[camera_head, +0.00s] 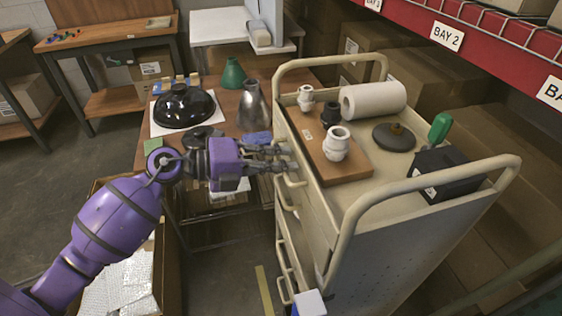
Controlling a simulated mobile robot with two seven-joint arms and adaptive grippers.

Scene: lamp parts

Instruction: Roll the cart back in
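The beige cart (360,238) stands right of centre, with a tall push handle at each end and drawers with bar pulls down its left side. On its top lie a wooden board (345,172) with white and black lamp sockets, a paper roll (373,100), a dark round disc (394,138), a green-handled tool (439,127) and a black box (447,175). My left gripper (283,158) reaches in from the left, with its fingers apart at the cart's upper left side, close to a drawer pull. I cannot tell whether they touch it. My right gripper is not in view.
A wooden bench (220,80) behind my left arm holds a black dome shade (184,106), a green shade (233,74) and a metal shade (252,106). Cardboard boxes (430,75) and a red rack (455,38) are close on the right. An open carton (130,285) stands lower left. A yellow floor strip (264,291) lies left of the cart.

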